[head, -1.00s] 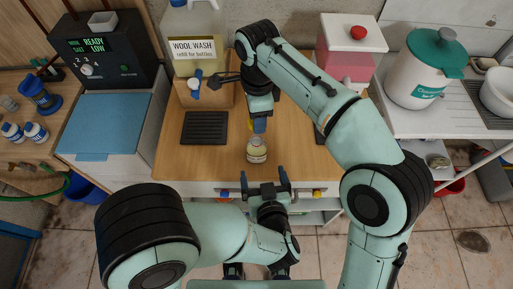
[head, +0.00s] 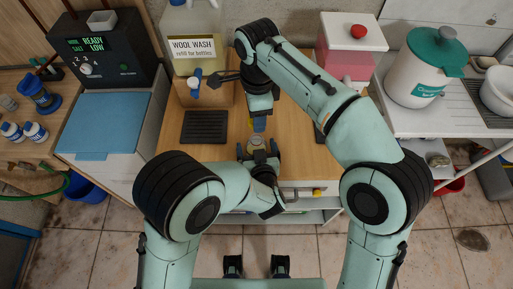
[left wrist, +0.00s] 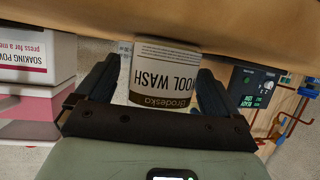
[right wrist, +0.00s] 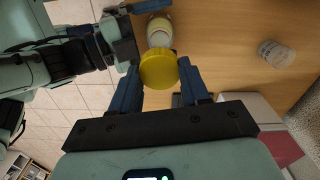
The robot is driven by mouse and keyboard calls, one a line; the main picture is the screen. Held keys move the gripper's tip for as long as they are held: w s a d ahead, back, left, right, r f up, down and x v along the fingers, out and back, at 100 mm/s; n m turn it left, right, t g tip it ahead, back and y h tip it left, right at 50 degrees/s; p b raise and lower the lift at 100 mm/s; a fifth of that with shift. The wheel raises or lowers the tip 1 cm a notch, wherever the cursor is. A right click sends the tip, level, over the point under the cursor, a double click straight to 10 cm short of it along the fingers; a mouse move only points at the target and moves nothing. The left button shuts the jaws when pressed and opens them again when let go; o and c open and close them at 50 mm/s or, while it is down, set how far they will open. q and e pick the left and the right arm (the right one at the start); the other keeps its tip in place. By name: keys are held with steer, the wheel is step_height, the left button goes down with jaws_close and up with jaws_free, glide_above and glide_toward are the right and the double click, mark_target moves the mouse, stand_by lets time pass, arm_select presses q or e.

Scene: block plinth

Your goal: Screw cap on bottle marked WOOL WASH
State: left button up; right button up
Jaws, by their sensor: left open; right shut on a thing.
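The small WOOL WASH bottle (head: 257,143) stands upright on the wooden table. Its label (left wrist: 160,75) shows upside down in the left wrist view. My left gripper (head: 258,155) is open, with its fingers on either side of the bottle. My right gripper (head: 260,122) is shut on a yellow cap (right wrist: 158,70) and holds it above the bottle. In the right wrist view the bottle's pale top (right wrist: 159,32) shows just beyond the cap, so the cap is apart from it. In the head view the cap is mostly hidden by the right gripper.
A large WOOL WASH refill jug (head: 188,30) stands at the back left on a wooden stand. A black ribbed mat (head: 205,127) lies left of the bottle. Another small jar (right wrist: 276,54) is on the table in the right wrist view. A pink box (head: 345,60) stands at the back right.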

arm_select(q)
steer(key=c, duration=1.5)
arm_select(e)
glide_above(257, 138)
steer(key=shift+f, duration=2.5)
steer(key=shift+f, duration=0.1)
steer(key=shift+f, duration=0.8)
steer(key=shift+f, duration=0.55)
